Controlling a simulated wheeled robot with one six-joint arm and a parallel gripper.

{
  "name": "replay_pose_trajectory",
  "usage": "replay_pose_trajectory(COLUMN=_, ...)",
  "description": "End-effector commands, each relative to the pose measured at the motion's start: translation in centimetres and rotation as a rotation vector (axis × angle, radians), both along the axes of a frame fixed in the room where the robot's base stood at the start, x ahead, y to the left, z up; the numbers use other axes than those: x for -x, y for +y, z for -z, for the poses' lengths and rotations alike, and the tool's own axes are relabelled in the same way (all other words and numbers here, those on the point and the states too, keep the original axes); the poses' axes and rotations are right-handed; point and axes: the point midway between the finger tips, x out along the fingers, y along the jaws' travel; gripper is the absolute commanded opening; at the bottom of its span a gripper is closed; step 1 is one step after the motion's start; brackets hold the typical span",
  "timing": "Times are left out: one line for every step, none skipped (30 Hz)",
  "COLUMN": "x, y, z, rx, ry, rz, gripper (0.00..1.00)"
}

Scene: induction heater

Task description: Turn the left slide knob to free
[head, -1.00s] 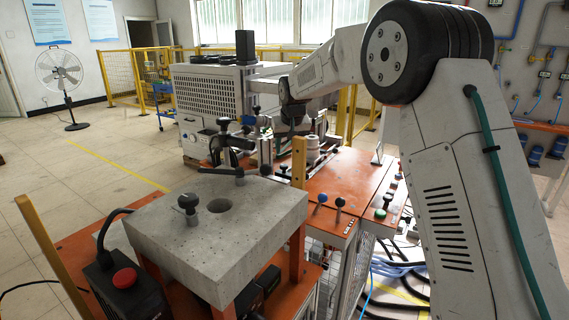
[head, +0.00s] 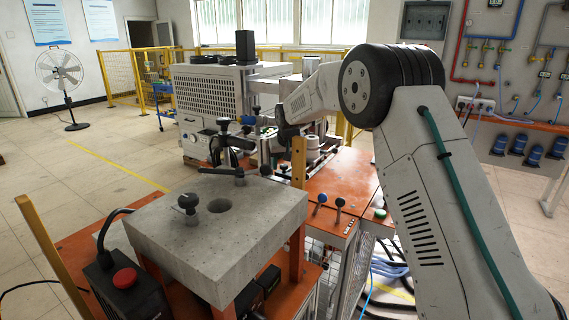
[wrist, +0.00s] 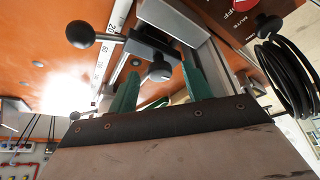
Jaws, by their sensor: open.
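My gripper (wrist: 160,69) shows two green fingers, apart and empty, in the wrist view. A black ball-ended slide knob (wrist: 158,71) appears in the gap between the fingertips, beyond them; I cannot see any contact. A second black ball knob (wrist: 80,34) on a metal stem sits outside the fingers at upper left, beside a white numbered scale (wrist: 103,58). I cannot tell for certain which knob is the left slide knob, nor its setting. In the head view my arm reaches left over the orange bench (head: 340,180), and the fingers are not clearly visible.
A metal rail (wrist: 170,15) and a black cable coil (wrist: 285,75) lie near the gripper in the wrist view. In the head view a concrete block (head: 225,245) stands in front, with clamps and a white machine (head: 208,95) behind.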

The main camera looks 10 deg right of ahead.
Motion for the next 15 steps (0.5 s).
replay_pose_trajectory(x=0.01, y=0.00, z=-0.01, rx=0.000, ry=0.000, rz=0.000, gripper=0.44)
replay_pose_trajectory(x=0.01, y=0.00, z=-0.01, rx=0.000, ry=0.000, rz=0.000, gripper=0.36)
replay_pose_trajectory(x=0.01, y=0.00, z=-0.01, rx=0.000, ry=0.000, rz=0.000, gripper=0.25)
replay_pose_trajectory(x=0.02, y=0.00, z=-0.01, rx=0.000, ry=0.000, rz=0.000, gripper=0.16)
replay_pose_trajectory(x=0.02, y=0.00, z=-0.01, rx=0.000, ry=0.000, rz=0.000, gripper=0.08)
replay_pose_trajectory(x=0.02, y=0.00, z=-0.01, rx=0.000, ry=0.000, rz=0.000, gripper=0.05)
replay_pose_trajectory(x=0.02, y=0.00, z=-0.01, rx=0.000, ry=0.000, rz=0.000, gripper=0.05)
replay_pose_trajectory(x=0.02, y=0.00, z=-0.02, rx=0.000, ry=0.000, rz=0.000, gripper=0.05)
replay_pose_trajectory(x=0.02, y=0.00, z=-0.02, rx=0.000, ry=0.000, rz=-0.001, gripper=0.05)
replay_pose_trajectory(x=0.02, y=0.00, z=-0.02, rx=-0.001, ry=0.000, rz=-0.001, gripper=0.05)
replay_pose_trajectory(x=0.03, y=-0.01, z=-0.02, rx=0.000, ry=0.000, rz=-0.003, gripper=0.05)
replay_pose_trajectory(x=0.02, y=-0.02, z=-0.02, rx=0.000, ry=0.000, rz=-0.007, gripper=0.05)
replay_pose_trajectory(x=0.02, y=-0.03, z=-0.02, rx=0.000, ry=0.000, rz=-0.011, gripper=0.05)
replay_pose_trajectory(x=0.02, y=-0.04, z=-0.03, rx=0.001, ry=0.000, rz=-0.017, gripper=0.05)
replay_pose_trajectory(x=0.02, y=-0.06, z=-0.03, rx=0.000, ry=0.000, rz=-0.026, gripper=0.05)
